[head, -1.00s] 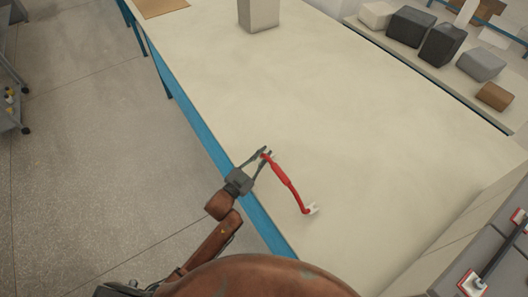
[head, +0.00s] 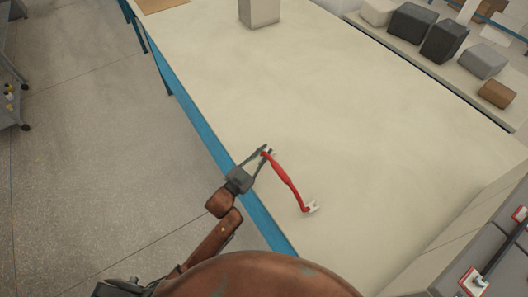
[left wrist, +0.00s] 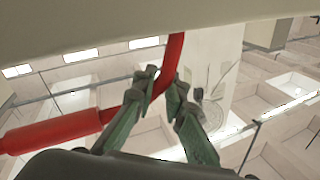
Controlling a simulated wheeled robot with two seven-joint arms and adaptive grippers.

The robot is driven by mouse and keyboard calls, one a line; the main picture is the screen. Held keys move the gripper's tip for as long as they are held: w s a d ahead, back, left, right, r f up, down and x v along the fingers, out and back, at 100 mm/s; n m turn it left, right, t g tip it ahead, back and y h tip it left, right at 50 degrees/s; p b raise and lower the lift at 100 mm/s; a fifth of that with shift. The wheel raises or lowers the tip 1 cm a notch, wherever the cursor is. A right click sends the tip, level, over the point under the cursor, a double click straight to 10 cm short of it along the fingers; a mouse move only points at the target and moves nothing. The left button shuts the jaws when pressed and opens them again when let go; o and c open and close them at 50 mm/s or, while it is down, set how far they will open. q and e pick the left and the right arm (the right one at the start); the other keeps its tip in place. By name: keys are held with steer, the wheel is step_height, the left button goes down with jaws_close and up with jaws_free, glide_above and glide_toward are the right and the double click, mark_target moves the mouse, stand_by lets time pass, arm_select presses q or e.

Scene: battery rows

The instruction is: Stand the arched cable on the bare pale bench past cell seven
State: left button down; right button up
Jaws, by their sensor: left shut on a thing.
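The arched cable (head: 284,179) is red, with a pale fitting (head: 312,207) at its near right end. My left gripper (head: 267,152) is shut on the cable near its far left end, over the pale bench (head: 380,130). In the left wrist view the red cable (left wrist: 60,130) passes between the fingertips (left wrist: 164,85) and bends off to the left. I cannot tell whether the cable's ends touch the bench top. My right gripper is not in view. Grey cells with a black cable (head: 505,252) show at the lower right edge.
A beige block (head: 259,12) stands at the back of the bench. Several grey and brown boxes (head: 443,42) sit on another bench at the upper right. The bench's blue edge (head: 205,130) runs along its left side. The bench middle is bare.

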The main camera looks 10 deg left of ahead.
arm_select(q)
steer(key=shift+f, duration=0.4)
stand_by(0.4)
steer(key=c, duration=2)
jaws_free()
steer(key=shift+o, duration=0.6)
steer(key=shift+f, duration=0.1)
steer(key=o, duration=0.6)
